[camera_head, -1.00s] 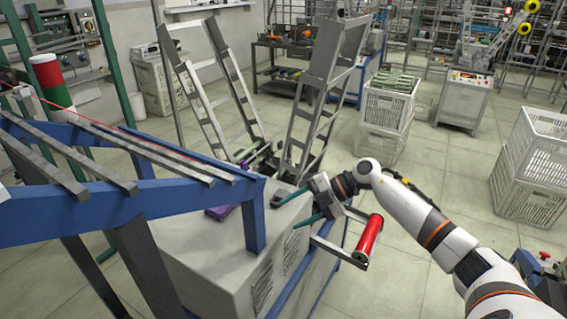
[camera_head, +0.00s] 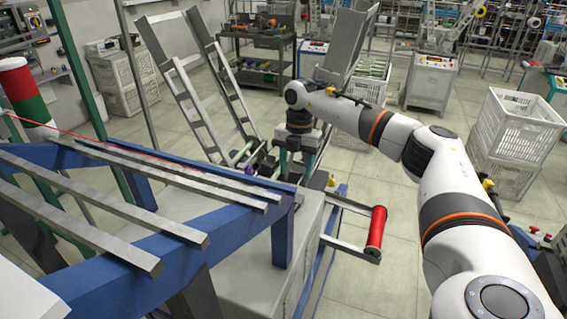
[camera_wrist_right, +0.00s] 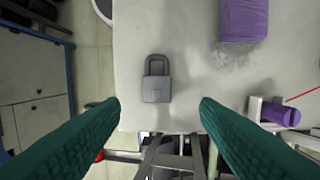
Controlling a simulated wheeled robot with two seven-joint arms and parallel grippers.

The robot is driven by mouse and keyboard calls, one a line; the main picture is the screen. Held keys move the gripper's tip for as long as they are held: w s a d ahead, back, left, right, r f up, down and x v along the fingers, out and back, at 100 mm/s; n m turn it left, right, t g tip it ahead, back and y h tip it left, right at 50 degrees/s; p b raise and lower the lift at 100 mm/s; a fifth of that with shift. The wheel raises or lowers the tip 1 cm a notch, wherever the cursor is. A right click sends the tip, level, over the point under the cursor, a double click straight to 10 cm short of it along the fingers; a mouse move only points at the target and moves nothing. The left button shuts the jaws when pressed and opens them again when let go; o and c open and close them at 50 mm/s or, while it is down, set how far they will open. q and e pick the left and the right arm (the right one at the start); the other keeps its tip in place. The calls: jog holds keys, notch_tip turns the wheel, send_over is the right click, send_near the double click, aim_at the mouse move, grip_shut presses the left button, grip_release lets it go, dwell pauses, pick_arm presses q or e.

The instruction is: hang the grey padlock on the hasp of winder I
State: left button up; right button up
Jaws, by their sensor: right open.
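The grey padlock (camera_wrist_right: 156,82) lies flat on a pale machine top, its shackle toward the top of the right wrist view. My right gripper (camera_wrist_right: 160,103) is open above it, with one teal finger to either side and the padlock between them, not gripped. In the head view my right gripper (camera_head: 297,170) points down over the grey machine cabinet (camera_head: 245,255), behind the blue frame. The padlock is hidden there. I cannot make out the hasp or a winder label. My left gripper is not in view.
A purple block (camera_wrist_right: 243,20) and a purple bobbin (camera_wrist_right: 284,115) lie right of the padlock. The blue frame with grey bars (camera_head: 170,245) stands in front. A red roller (camera_head: 377,227) juts out at right. White crates (camera_head: 520,130) stand on the floor farther right.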

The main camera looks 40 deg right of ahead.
jog(key=shift+s+d+f, duration=0.1)
jog(key=shift+s+d, duration=0.05)
jog(key=shift+s+f+b, duration=0.25)
jog(key=shift+f+b, duration=0.75)
jog(key=shift+b, duration=0.1)
jog(key=f+b, duration=0.3)
jog(key=shift+a+f, duration=0.15)
jog(key=shift+a, duration=0.1)
jog(key=shift+f, duration=0.3)
jog(key=shift+a+f+b, duration=0.15)
jog(key=shift+f+b, duration=0.05)
jog(key=shift+f, duration=0.5)
jog(key=shift+a+f+b, duration=0.1)
jog(key=shift+f+b, duration=0.05)
jog(key=shift+f, duration=0.5)
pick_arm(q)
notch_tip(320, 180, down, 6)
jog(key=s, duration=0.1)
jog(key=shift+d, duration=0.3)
